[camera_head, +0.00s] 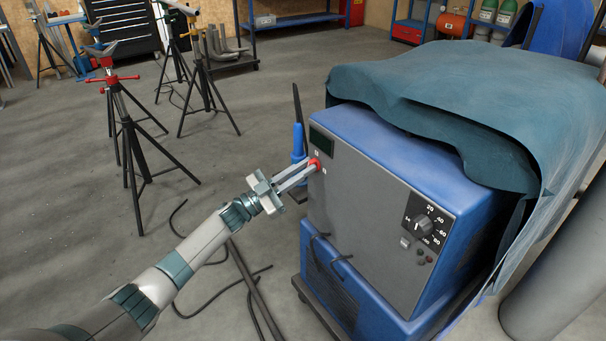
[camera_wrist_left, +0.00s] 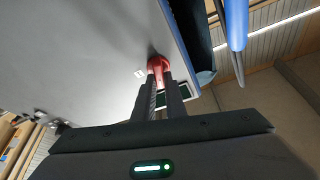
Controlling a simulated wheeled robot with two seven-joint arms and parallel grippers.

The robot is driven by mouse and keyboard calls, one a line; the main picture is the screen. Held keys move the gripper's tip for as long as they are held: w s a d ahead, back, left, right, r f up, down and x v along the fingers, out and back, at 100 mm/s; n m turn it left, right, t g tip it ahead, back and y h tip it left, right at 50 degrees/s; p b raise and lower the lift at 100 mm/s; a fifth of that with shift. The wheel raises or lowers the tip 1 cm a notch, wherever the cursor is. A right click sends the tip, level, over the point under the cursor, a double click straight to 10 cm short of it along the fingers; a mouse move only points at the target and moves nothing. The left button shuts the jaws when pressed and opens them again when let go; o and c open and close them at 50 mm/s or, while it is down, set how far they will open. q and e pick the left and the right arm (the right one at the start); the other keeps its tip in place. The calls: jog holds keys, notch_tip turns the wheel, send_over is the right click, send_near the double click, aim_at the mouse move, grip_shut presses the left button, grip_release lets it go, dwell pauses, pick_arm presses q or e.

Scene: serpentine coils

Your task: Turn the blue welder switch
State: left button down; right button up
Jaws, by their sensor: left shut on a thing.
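The blue welder (camera_head: 375,210) stands at centre right with a grey front panel. Its red switch (camera_head: 314,164) sits near the panel's upper left, below a dark display. My left gripper (camera_head: 309,168) reaches in from the left and its fingertips are shut on the red switch. In the left wrist view the red switch (camera_wrist_left: 159,68) shows between the two dark fingers, against the grey panel. The fingers cover part of the switch, so its exact setting cannot be read. My right gripper is not in view.
A dial (camera_head: 423,224) with numbers is on the panel's right. A teal cover (camera_head: 470,100) drapes over the welder's top. A grey cylinder (camera_head: 555,285) stands at the right. Tripod stands (camera_head: 130,130) and black cables (camera_head: 240,290) are on the floor at left.

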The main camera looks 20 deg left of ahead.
pick_arm(q)
jog(key=m+g+b, duration=0.1)
jog(key=m+g, duration=0.1)
jog(key=m, duration=0.2)
jog(key=m+g+b, duration=0.1)
jog(key=m+g, duration=0.1)
jog(key=m, duration=0.3)
jog(key=m+g+h+b, duration=0.1)
jog(key=m+b, duration=0.1)
jog(key=m, duration=0.2)
jog(key=shift+f+m+g, duration=0.1)
jog(key=shift+m+g, duration=0.2)
jog(key=shift+g, duration=0.1)
jog(key=m+g, duration=0.1)
jog(key=m, duration=0.1)
jog(key=shift+m+y, duration=0.3)
jog(key=shift+m, duration=0.4)
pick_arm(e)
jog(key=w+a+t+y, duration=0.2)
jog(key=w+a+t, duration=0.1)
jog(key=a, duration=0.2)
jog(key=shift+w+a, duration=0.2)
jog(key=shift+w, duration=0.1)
pick_arm(q)
jog(key=shift+s+d+f, duration=0.1)
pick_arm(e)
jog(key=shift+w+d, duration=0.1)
pick_arm(q)
jog(key=c, duration=1.8)
grip_release()
